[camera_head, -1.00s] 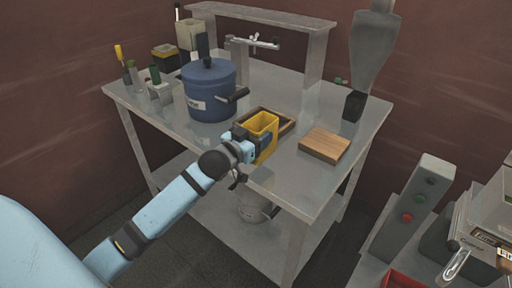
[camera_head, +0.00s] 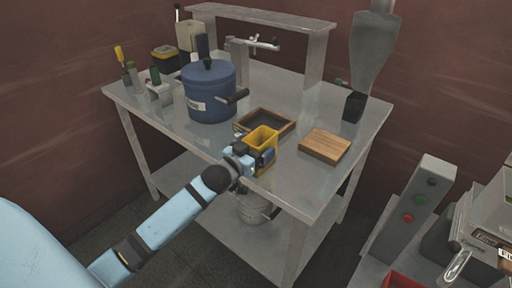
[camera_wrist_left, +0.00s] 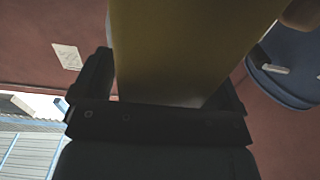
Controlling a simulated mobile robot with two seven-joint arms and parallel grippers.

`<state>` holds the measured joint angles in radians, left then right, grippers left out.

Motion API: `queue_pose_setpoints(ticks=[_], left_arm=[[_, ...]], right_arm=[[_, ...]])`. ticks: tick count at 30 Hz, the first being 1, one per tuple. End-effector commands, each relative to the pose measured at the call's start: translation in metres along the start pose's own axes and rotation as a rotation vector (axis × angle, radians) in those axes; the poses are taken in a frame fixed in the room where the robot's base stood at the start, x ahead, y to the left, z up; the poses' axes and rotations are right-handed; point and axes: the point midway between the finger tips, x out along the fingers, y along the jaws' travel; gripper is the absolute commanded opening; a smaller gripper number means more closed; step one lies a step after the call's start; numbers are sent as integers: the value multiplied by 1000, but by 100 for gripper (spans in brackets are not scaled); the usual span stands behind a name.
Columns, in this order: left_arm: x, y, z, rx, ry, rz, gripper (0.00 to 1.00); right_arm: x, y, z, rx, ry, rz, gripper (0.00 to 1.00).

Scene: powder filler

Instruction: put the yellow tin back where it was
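The yellow tin (camera_head: 263,137) is an open-topped box near the front edge of the table. My left gripper (camera_head: 257,158) is shut on it, with fingers on two sides. In the left wrist view the tin (camera_wrist_left: 185,50) fills the space between the dark fingers (camera_wrist_left: 165,95). A shallow wooden tray (camera_head: 287,131) with a dark, empty-looking inside lies just behind the tin. The tin overlaps its front side in the picture. I cannot tell whether the tin's base touches the table. My right gripper is in neither view.
A blue lidded pot (camera_head: 209,92) stands left of the tray. A wooden block (camera_head: 325,146) lies to its right. A metal shelf (camera_head: 262,15) and a dark-based scoop shape (camera_head: 375,55) stand behind. Several small tools and a black-and-yellow box (camera_head: 165,58) are at the far left.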

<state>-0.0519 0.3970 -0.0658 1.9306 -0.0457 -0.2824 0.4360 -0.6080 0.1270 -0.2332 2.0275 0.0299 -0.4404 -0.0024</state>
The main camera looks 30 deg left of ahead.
Motion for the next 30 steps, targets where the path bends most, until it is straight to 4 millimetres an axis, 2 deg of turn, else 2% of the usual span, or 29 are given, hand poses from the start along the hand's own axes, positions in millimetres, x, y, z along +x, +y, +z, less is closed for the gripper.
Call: queue_pose_setpoints(ticks=[5, 8, 21, 28, 30], left_arm=[[0, 0, -3, 1, 1, 0, 91], [-9, 0, -1, 0, -2, 0, 91], [-96, 0, -2, 0, -2, 0, 91], [-118, 1, 0, -1, -4, 0, 91], [-124, 7, 13, -4, -34, 2, 91]], right_arm=[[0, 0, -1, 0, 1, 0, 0], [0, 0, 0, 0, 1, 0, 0], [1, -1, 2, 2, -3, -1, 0], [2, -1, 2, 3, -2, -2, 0], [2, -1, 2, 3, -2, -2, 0]])
